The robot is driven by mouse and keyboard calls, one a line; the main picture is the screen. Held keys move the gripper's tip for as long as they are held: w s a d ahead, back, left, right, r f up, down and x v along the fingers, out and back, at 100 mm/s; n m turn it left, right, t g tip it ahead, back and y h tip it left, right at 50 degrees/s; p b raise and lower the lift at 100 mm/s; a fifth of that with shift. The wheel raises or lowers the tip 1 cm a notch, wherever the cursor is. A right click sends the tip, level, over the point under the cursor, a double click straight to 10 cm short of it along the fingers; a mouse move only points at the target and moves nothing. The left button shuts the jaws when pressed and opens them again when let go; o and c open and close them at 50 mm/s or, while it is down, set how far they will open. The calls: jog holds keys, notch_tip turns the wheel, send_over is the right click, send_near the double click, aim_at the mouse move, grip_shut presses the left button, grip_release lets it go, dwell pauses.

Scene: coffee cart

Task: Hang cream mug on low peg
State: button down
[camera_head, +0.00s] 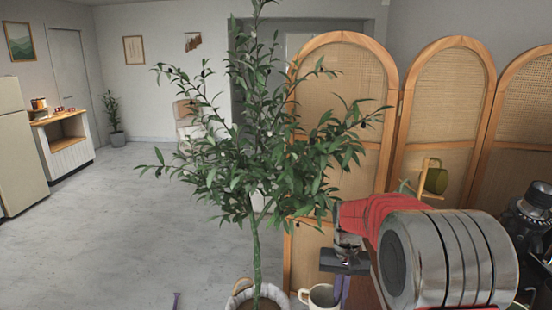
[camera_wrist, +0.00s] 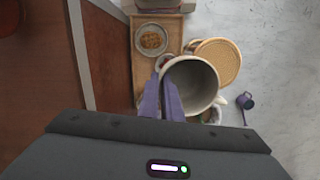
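The cream mug (camera_head: 322,297) is at the bottom of the head view, its handle on the left. In the wrist view the mug (camera_wrist: 191,86) shows its open mouth close to the camera. My gripper (camera_head: 342,286) is at its right side in the head view. In the wrist view the purple fingers (camera_wrist: 161,98) are close together at the mug's left rim and appear to pinch its wall. A wooden peg stand (camera_head: 428,189) is at the right, partly hidden by my arm. An olive mug (camera_head: 436,180) hangs at its upper part. Its lower pegs are mostly hidden.
A potted olive tree (camera_head: 255,250) stands left of the gripper, close to the mug. A rattan folding screen (camera_head: 345,110) stands behind. In the wrist view a wooden tray (camera_wrist: 145,85) with a bowl (camera_wrist: 152,40) and a round wicker item (camera_wrist: 220,62) lie below. Open floor is at the left.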

jog(key=shift+s+a+f+n, duration=0.15)
jog(key=shift+a+f+n, duration=0.1)
jog(key=shift+a+n, duration=0.3)
jog(key=shift+s+a+f+n, duration=0.1)
jog(key=shift+a+f+n, duration=0.1)
jog(key=shift+a+n, duration=0.3)
jog(key=shift+d, duration=0.1)
jog(key=shift+s, duration=0.1)
